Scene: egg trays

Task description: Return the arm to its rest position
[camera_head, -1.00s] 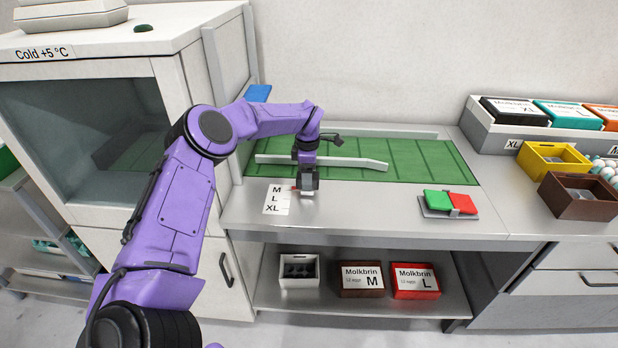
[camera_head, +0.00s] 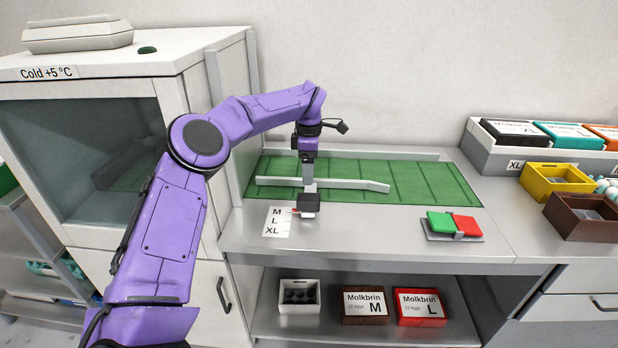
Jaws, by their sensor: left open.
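My left arm is purple and comes in from the left, bent at the elbow, reaching over the steel counter (camera_head: 370,222). Its left gripper (camera_head: 308,186) points straight down in front of the pale rail (camera_head: 345,184) and is open. My right gripper is not in view.
A card marked M, L, XL (camera_head: 279,222) lies left of the block. A green and red switch (camera_head: 453,225) is to the right. A cold cabinet (camera_head: 85,120) stands at left. Boxes (camera_head: 418,306) sit on the shelf below. The counter's middle front is clear.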

